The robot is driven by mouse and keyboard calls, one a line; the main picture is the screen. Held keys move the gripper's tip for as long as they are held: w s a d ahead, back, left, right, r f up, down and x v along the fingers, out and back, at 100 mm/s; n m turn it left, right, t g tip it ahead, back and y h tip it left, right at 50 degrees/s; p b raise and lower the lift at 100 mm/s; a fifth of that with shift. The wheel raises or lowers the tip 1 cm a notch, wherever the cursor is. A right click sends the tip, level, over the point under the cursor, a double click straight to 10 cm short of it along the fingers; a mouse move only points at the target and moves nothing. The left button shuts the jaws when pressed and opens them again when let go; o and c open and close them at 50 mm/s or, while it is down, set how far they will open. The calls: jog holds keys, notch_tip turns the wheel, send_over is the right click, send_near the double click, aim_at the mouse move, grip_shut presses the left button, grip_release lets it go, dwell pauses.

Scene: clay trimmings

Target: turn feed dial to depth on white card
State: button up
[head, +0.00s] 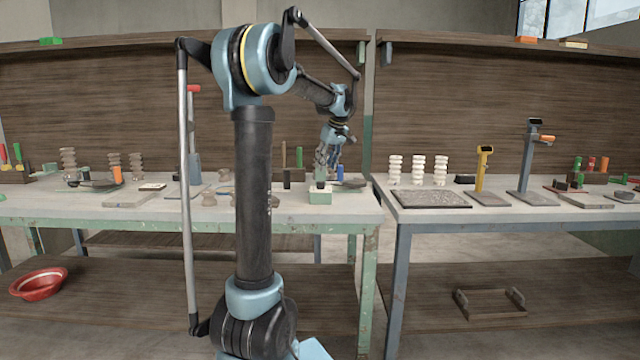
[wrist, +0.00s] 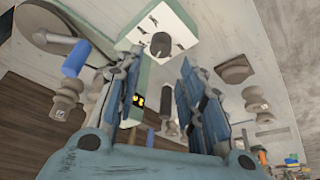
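The feed dial is a dark round knob (wrist: 160,45) on the white top of a green box (wrist: 178,18), with dark marks around it. The green box also shows in the head view (head: 320,198), on the left bench under my gripper (head: 322,170). In the wrist view my gripper (wrist: 160,66) is open, its fingers apart with nothing between them. The knob lies just beyond the fingertips, roughly in line with the gap. A small black display (wrist: 138,100) with orange digits shows on a green part beside the left finger. A small pale card-like piece (head: 152,187) lies farther left; I cannot read it.
A blue cylinder (wrist: 76,58) and turned clay pieces (wrist: 235,69) stand near the box. The right bench (head: 392,205) holds white stacked pieces (head: 418,170), a yellow stand (head: 483,168) and a blue-grey stand (head: 528,155). A red bowl (head: 38,283) sits on the lower shelf.

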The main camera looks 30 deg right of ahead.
aim_at(321, 182)
jog(key=x, duration=0.9)
jog(key=c, duration=0.8)
